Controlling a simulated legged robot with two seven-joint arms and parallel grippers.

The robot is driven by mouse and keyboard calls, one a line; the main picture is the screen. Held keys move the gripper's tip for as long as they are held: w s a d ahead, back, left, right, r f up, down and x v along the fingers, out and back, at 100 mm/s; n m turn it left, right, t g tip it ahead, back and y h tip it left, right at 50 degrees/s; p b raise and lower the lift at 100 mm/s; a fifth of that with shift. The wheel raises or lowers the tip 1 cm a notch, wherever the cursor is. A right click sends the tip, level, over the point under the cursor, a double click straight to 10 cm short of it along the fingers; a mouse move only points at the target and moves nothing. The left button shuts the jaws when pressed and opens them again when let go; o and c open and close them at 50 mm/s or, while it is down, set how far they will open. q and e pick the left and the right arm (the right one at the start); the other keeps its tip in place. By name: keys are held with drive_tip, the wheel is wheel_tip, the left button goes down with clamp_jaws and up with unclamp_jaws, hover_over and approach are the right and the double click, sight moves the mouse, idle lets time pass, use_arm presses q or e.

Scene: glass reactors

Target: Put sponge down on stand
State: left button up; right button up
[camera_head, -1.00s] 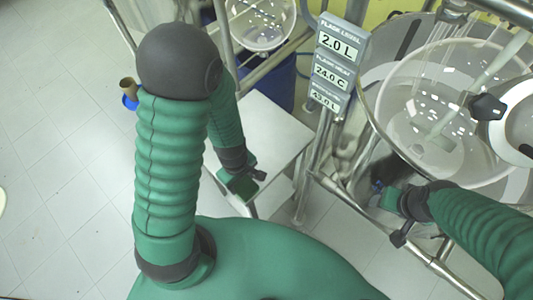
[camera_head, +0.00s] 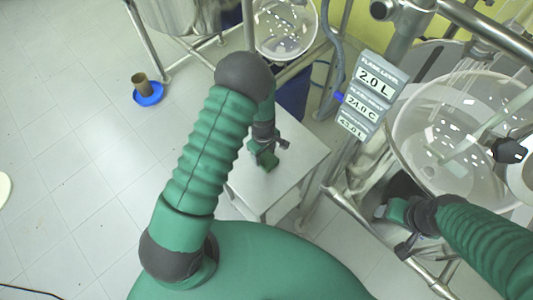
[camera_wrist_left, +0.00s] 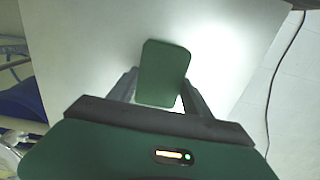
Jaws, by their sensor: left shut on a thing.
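The sponge is a green, rounded block (camera_wrist_left: 163,70) in the left wrist view, between the two dark fingers of my left gripper (camera_wrist_left: 160,92). The left gripper (camera_head: 266,150) is shut on it. In the head view this gripper is over the pale top of the stand (camera_head: 299,172), towards its far left part. The stand's bare top also fills much of the left wrist view (camera_wrist_left: 85,55). I cannot tell whether the sponge touches the top. My right gripper (camera_head: 390,211) is by the reactor frame at the right, and its fingers are unclear.
A glass reactor vessel (camera_head: 455,120) in a metal frame stands at the right, with a grey display panel (camera_head: 368,98) beside it. Another glass vessel (camera_head: 284,28) is behind the stand. A blue dish with a brown cup (camera_head: 148,91) is on the tiled floor at left.

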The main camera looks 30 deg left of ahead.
use_arm(q)
drive_tip(key=shift+a+f, duration=0.1)
drive_tip(key=shift+a, duration=0.4)
drive_tip(key=o, duration=1.1)
drive_tip(key=shift+s+a, duration=0.1)
drive_tip(key=shift+a, duration=0.15)
drive_tip(key=shift+c, duration=0.2)
drive_tip(key=shift+o, duration=1.2)
drive_tip(key=shift+d, duration=0.15)
drive_tip(key=d, duration=0.3)
drive_tip(key=shift+r, duration=0.4)
wheel_tip(320, 180, up, 9)
drive_tip(key=a+b, duration=0.1)
drive_tip(key=a, duration=0.2)
wheel_tip(320, 180, up, 8)
drive_tip(key=m+t, duration=0.1)
drive_tip(key=m, duration=0.5)
hover_over(265, 158)
drive_tip(key=s+d, duration=0.2)
drive_tip(key=s, duration=0.2)
drive_tip(key=s+r+m+t, duration=0.1)
drive_tip(key=s+r+m, duration=0.2)
drive_tip(key=s+m, duration=0.4)
drive_tip(key=shift+m+t, duration=0.3)
drive_tip(key=shift+m, duration=0.1)
use_arm(e)
drive_tip(key=shift+s+a+f, duration=0.15)
drive_tip(key=shift+s+f, duration=0.05)
drive_tip(key=shift+f, duration=0.45)
